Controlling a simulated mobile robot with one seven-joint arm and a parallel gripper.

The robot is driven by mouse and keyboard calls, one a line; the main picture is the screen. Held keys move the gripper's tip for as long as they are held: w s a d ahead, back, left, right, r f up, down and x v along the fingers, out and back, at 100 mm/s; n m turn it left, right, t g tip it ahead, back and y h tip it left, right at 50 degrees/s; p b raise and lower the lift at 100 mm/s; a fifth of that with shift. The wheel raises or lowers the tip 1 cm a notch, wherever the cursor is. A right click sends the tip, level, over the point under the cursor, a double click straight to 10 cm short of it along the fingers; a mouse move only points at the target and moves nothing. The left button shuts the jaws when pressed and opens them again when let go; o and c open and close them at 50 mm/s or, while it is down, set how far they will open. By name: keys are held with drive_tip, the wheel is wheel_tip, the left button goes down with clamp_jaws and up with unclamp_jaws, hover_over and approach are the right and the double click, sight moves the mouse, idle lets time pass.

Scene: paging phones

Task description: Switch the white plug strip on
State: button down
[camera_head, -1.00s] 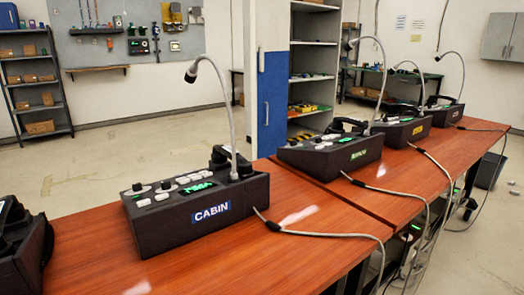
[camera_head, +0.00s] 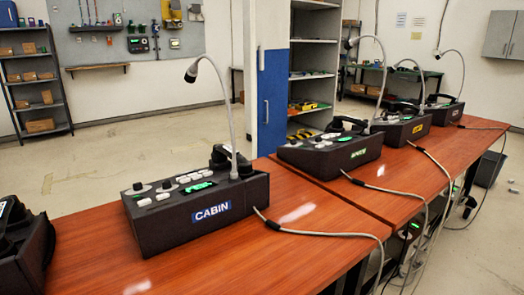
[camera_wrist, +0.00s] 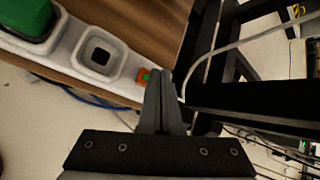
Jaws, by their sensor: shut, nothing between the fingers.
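The white plug strip (camera_wrist: 70,50) runs across the upper left of the wrist view, along a brown wooden surface. It holds a green plug (camera_wrist: 28,18) at the far left and an empty square socket (camera_wrist: 98,53) beside it. A small orange-red switch (camera_wrist: 144,76) with a bit of green sits near the strip's right end. My gripper (camera_wrist: 164,74) is shut and empty, with its fingertips right beside the switch. I cannot tell whether they touch it. The fingers hide part of the strip's end. Neither strip nor gripper shows in the head view.
Paging phones stand on the red-brown tables, one labelled CABIN (camera_head: 198,208), with cables hanging over the front edge. In the wrist view a grey cable (camera_wrist: 215,48) and dark frame bars (camera_wrist: 255,95) lie close right of my fingers. Blue cables (camera_wrist: 95,101) run below the strip.

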drive_tip(key=shift+r, duration=0.1)
wheel_tip(320, 180, up, 6)
drive_tip(key=p, duration=0.4)
